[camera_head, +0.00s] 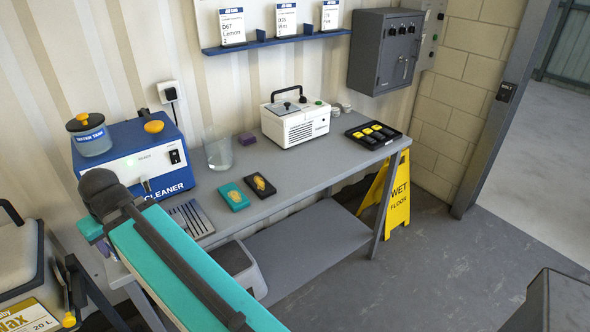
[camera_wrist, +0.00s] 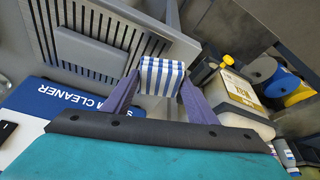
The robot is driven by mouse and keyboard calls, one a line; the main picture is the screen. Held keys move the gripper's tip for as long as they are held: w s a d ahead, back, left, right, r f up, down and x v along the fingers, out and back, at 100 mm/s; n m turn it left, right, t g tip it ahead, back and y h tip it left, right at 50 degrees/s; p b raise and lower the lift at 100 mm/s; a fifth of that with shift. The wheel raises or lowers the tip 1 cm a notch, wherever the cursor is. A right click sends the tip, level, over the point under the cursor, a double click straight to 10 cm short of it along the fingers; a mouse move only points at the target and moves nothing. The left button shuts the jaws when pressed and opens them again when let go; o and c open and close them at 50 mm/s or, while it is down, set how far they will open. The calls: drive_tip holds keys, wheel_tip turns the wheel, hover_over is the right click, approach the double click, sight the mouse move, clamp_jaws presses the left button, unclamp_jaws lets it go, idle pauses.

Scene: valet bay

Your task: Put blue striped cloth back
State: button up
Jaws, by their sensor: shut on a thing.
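The blue striped cloth (camera_wrist: 162,76) shows in the wrist view as a small folded block with blue and white stripes. My gripper (camera_wrist: 158,84) is shut on it, with one purple finger at each side. In the head view my teal arm reaches over the left end of the bench, and only a little of the purple gripper (camera_head: 90,229) shows there. I cannot make out the cloth in the head view. In the wrist view the cloth is in front of a grey slotted panel (camera_wrist: 165,25); I cannot tell whether they touch.
The blue steam cleaner (camera_head: 128,160) stands on the grey bench (camera_head: 295,168) near my arm. A slotted grille (camera_head: 191,219), two pads (camera_head: 233,196), a clear beaker (camera_head: 218,150) and a white machine (camera_head: 295,122) stand along the bench. A wax container (camera_head: 32,316) is at lower left. A yellow floor sign (camera_head: 398,195) stands right.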

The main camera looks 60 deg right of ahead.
drive_tip(key=shift+m, duration=0.5)
drive_tip(key=d, duration=1)
drive_tip(key=s+d, duration=0.1)
drive_tip(key=d, duration=0.4)
drive_tip(key=shift+f, duration=0.1)
drive_tip(key=shift+m+h, duration=0.4)
drive_tip(key=s+d, duration=0.1)
drive_tip(key=d, duration=0.4)
drive_tip(key=s+d, duration=0.2)
drive_tip(key=d, duration=0.3)
drive_tip(key=s+d, duration=0.2)
drive_tip(key=d, duration=0.3)
drive_tip(key=shift+f+p, duration=0.1)
drive_tip(key=shift+p, duration=0.3)
drive_tip(key=shift+m, duration=0.5)
drive_tip(key=s+d, duration=0.3)
drive_tip(key=d, duration=0.1)
drive_tip(key=s+d, duration=0.3)
drive_tip(key=d, duration=0.2)
drive_tip(key=s+d, duration=0.3)
drive_tip(key=d, duration=0.1)
drive_tip(key=shift+d, duration=0.4)
drive_tip(key=s+d, duration=1)
drive_tip(key=shift+s+m+h+p, duration=0.3)
drive_tip(key=shift+s+m+p, duration=0.05)
drive_tip(key=shift+m+p, duration=0.05)
drive_tip(key=shift+w+d, duration=0.1)
drive_tip(key=shift+d, duration=0.05)
